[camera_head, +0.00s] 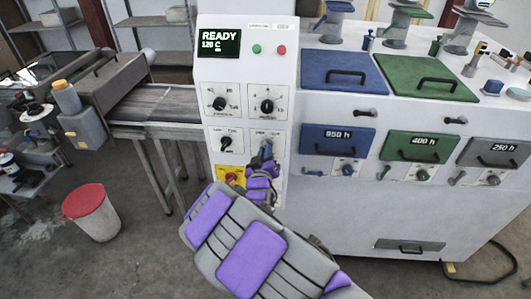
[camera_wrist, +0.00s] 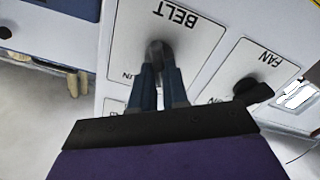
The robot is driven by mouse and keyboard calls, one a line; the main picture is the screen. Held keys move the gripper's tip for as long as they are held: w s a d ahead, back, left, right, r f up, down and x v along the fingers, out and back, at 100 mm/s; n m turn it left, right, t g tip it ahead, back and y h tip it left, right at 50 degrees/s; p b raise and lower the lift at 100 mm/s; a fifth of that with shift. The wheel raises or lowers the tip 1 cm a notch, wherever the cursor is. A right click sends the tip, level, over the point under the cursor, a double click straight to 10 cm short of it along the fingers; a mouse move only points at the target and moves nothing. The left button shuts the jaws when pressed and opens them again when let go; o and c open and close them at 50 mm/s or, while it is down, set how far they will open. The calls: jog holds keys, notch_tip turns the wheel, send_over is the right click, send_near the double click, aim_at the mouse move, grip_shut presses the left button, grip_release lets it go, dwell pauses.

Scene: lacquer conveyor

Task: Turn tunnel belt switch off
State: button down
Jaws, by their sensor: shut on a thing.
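The white control cabinet (camera_head: 290,95) carries a belt switch plate (camera_head: 251,146), partly covered by my gripper (camera_head: 264,152). In the wrist view the plate's "BELT" label (camera_wrist: 176,14) appears upside down. The dark belt switch knob (camera_wrist: 160,49) sits between the tips of my gripper (camera_wrist: 160,72), which is shut on it. The fingers hide part of the knob and the small lettering near it, so I cannot read its set position. The fan switch (camera_head: 226,144) is beside it; its dark knob also shows in the wrist view (camera_wrist: 252,90).
Two dials (camera_head: 219,104) (camera_head: 267,105) sit above the switches. A display (camera_head: 220,43) reads "READY 120 C". A red stop button on a yellow plate (camera_head: 231,176) is just left of my gripper. A conveyor (camera_head: 160,103) and a red-lidded bin (camera_head: 91,215) stand left.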

jog(key=shift+f, duration=0.1)
jog(key=c, duration=1.1)
grip_release()
jog(key=shift+w+a, duration=0.1)
jog(key=shift+a, duration=0.15)
jog(key=shift+c, duration=0.2)
jog(key=shift+d, duration=0.1)
jog(key=s+p, duration=1.2)
jog(key=s, duration=0.5)
jog(key=shift+s+a, duration=0.2)
jog(key=shift+a, duration=0.2)
